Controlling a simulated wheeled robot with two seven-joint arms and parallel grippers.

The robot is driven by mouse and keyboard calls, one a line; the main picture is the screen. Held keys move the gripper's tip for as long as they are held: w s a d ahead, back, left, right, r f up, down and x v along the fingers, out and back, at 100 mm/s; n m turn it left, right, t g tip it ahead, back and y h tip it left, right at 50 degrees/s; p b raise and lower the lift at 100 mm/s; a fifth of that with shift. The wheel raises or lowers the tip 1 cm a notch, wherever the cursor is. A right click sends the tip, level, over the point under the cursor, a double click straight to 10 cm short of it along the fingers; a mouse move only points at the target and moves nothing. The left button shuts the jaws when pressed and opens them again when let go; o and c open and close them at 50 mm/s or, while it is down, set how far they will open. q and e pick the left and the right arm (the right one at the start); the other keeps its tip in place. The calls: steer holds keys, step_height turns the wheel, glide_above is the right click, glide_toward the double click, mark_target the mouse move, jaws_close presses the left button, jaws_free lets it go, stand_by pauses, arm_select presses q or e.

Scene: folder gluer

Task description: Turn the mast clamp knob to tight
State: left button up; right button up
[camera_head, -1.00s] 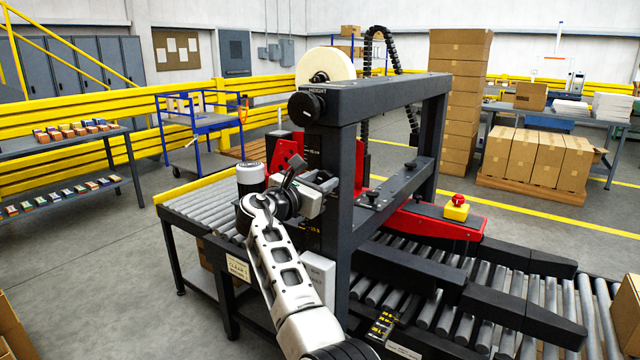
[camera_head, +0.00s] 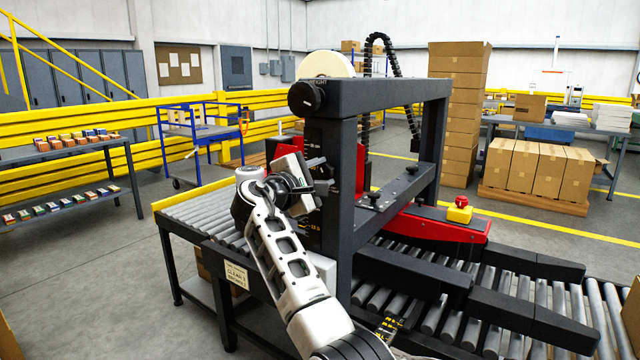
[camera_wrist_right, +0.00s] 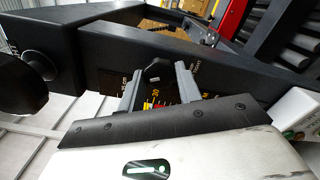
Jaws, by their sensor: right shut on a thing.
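The mast clamp knob (camera_wrist_right: 158,70) is a small dark knob on the front of the mast, beside a scale with yellow and red marks. In the right wrist view it sits between the two grey fingers of my right gripper (camera_wrist_right: 157,85), which is shut on it. In the head view my right gripper (camera_head: 318,178) is at the dark mast (camera_head: 333,215) of the machine, and its body and wrist hide the knob. Whether the knob is tight cannot be read. My left gripper is not in view.
A large black height knob (camera_head: 305,98) sticks out above my right gripper and also shows in the wrist view (camera_wrist_right: 22,85). The roller infeed (camera_head: 195,215) lies left of the mast. A red emergency button (camera_head: 461,202) and dark side belts stand to the right.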

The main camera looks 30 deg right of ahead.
steer(key=m, duration=0.1)
steer(key=m+b, duration=0.1)
steer(key=shift+f+m, duration=0.2)
steer(key=shift+m, duration=0.1)
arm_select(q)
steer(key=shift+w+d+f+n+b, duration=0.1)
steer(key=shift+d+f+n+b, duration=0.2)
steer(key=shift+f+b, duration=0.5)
arm_select(e)
steer(key=shift+r+m, duration=0.1)
steer(key=shift+m, duration=1.1)
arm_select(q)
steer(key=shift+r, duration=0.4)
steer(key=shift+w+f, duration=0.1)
arm_select(e)
steer(key=o, duration=1)
steer(key=shift+r, duration=0.1)
steer(key=shift+c, duration=0.2)
arm_select(q)
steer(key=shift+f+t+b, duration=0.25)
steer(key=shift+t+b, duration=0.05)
steer(key=shift+b, duration=0.75)
arm_select(e)
steer(key=v, duration=1.6)
steer(key=shift+w, duration=0.1)
